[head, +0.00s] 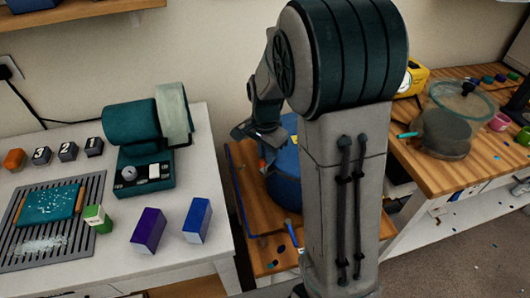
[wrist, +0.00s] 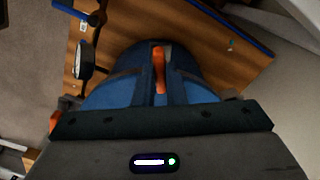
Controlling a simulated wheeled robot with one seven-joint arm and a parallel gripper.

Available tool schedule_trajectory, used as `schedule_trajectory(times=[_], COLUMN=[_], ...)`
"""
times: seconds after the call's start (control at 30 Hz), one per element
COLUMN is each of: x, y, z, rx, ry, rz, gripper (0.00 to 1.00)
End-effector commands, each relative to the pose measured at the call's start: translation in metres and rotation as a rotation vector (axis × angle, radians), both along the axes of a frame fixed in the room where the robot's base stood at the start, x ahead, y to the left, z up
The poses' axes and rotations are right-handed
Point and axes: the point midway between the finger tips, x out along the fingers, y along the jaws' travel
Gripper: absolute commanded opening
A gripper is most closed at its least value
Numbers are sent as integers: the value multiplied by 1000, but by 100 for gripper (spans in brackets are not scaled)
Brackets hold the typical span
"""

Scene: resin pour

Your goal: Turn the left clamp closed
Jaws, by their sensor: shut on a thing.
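A blue pot (head: 284,178) stands on a wooden surface, partly hidden behind my arm in the head view. In the wrist view the pot (wrist: 110,95) fills the middle, with its lower part covered by my gripper's body. An orange clamp handle (wrist: 159,72) lies between my fingers there, and my gripper (wrist: 160,55) is shut on it. In the head view my gripper (head: 262,140) is at the pot's left side, and a bit of orange (head: 262,164) shows just below it. Another orange part (wrist: 55,120) shows at the wrist view's left edge. I cannot tell how far the held clamp is turned.
A round gauge (wrist: 83,58) and a blue bar (wrist: 76,12) are beside the pot in the wrist view. The left white table (head: 190,265) holds a teal machine (head: 130,125) and several boxes. A right wooden bench (head: 440,175) holds a glass-lidded vessel (head: 445,130).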

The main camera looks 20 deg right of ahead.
Motion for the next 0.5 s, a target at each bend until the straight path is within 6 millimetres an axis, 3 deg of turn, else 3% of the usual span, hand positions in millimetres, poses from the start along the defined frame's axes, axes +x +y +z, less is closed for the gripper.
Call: schedule_trajectory(times=[0.5], x=[1], y=[0], z=[1], rx=[0], ry=[-4], rz=[-167], gripper=[0])
